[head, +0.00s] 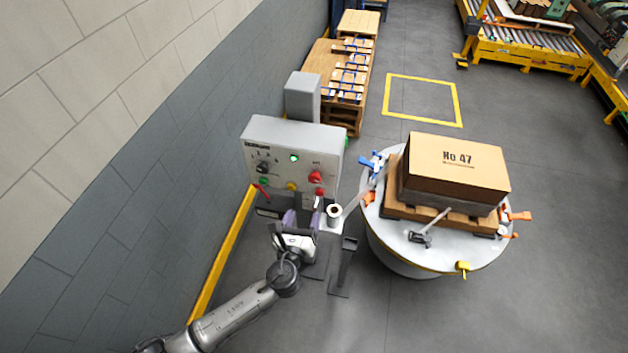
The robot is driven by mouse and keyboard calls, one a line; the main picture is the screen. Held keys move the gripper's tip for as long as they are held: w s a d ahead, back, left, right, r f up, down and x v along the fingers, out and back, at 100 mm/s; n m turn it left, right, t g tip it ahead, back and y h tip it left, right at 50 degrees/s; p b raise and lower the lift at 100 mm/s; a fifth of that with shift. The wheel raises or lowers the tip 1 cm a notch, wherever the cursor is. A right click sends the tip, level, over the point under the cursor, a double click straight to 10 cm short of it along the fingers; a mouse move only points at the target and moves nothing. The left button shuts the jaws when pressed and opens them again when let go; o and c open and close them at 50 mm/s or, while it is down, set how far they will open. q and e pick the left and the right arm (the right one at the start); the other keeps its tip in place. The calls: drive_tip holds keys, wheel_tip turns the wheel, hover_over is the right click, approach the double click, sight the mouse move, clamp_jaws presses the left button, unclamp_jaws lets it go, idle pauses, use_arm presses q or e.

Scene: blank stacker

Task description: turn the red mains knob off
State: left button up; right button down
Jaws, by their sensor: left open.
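The grey control panel (275,135) stands near the wall at the middle of the head view. A red knob (315,177) sits on the right side of its face, under a small red mark, with another red control just below it. A green lamp (294,158) on the panel is lit. My left gripper (301,214) is open in front of the panel's lower part, below the red knob and apart from it. Nothing shows between its fingers. The knob's exact angle is too small to read. My right gripper is not in view.
A black knob (263,167), a green button (264,181) and a yellow button (291,187) share the panel. A white roll (334,211) is right of my gripper. A round table (385,245) with a carton (455,170) stands further right. The wall (110,170) is close on the left.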

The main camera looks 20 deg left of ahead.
sight(314, 181)
use_arm(q)
drive_tip(key=w, duration=0.4)
drive_tip(key=w+a, duration=0.1)
drive_tip(key=w, duration=0.8)
drive_tip(key=shift+w+a, duration=0.3)
drive_tip(key=shift+a, duration=0.05)
drive_tip(key=shift+c, duration=0.2)
drive_tip(key=c, duration=0.9)
